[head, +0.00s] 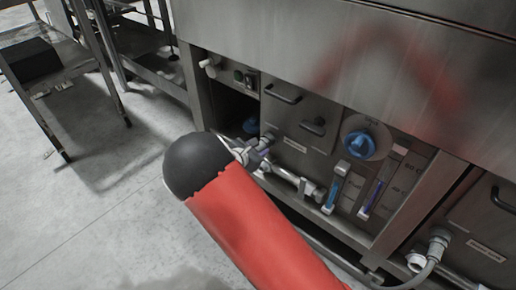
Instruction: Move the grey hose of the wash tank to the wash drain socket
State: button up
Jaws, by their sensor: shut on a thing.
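My gripper (246,152) shows only in part beyond the black round end of my red arm. It is at the front of the wash unit's lower panel, shut on a light grey fitting (267,138) that looks like a hose end. The fingertips are largely hidden, so I cannot tell if the fitting is seated in a socket. A grey hose (425,272) at the lower right curves up to a coupling (438,241) beside a white label. The label texts are too small to read, so I cannot tell which socket is the wash drain.
A metal pipe (292,180) runs right of my gripper. A blue knob (361,145) and two upright flow tubes (373,194) are farther right. A steel panel (350,60) overhangs above. A dark metal table (62,70) stands at the left. The concrete floor between is clear.

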grip_shut()
jog(key=shift+s+a, duration=0.1)
jog(key=shift+s+a, duration=0.75)
jog(key=shift+s, duration=0.2)
jog(key=shift+s+a, duration=0.7)
jog(key=shift+s, duration=0.25)
